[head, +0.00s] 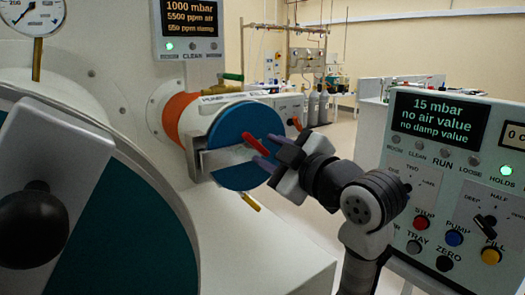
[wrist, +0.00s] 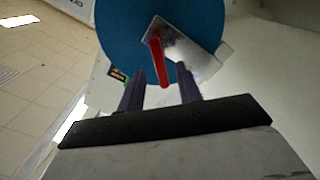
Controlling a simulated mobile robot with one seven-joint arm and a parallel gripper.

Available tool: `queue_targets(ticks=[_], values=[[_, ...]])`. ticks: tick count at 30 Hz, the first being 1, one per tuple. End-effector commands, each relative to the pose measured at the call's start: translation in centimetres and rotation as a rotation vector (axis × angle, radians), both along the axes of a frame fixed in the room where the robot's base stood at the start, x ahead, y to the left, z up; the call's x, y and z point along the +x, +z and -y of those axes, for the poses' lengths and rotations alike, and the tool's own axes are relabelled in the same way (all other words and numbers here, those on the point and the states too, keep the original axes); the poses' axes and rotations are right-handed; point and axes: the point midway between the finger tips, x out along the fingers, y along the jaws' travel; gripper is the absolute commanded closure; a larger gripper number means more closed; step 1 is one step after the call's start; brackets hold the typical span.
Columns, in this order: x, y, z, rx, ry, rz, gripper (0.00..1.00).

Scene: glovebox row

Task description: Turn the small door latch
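The small door is a round blue disc (head: 232,128) on the end of a white cylinder with an orange ring. Its latch is a red handle (head: 254,142) over a grey metal plate (head: 222,158). My gripper (head: 265,149) is open at the front of the door, its dark fingertips close to the handle's free end. In the wrist view the red handle (wrist: 158,58) points down from the plate, and its lower end appears in the gap between my fingers (wrist: 163,76). Clear space shows on both sides of it.
A large round teal door (head: 75,215) with a black knob (head: 30,227) is at the left. A control panel (head: 437,130) with buttons and a dial stands right of my arm. A gauge box (head: 190,28) is above the cylinder. A pale ledge (head: 215,245) lies below.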

Motion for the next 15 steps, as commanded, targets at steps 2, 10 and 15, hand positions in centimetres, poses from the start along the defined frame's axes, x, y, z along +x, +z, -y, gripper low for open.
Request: queue_targets(ticks=[2,10,15], values=[[-1.6,-0.2,1.3,-0.002,-0.006,0.005,0.65],[-6.3,-0.1,4.7,-0.002,-0.004,0.003,0.65],[-8.0,-0.1,5.9,-0.001,-0.001,0.001,0.65]])
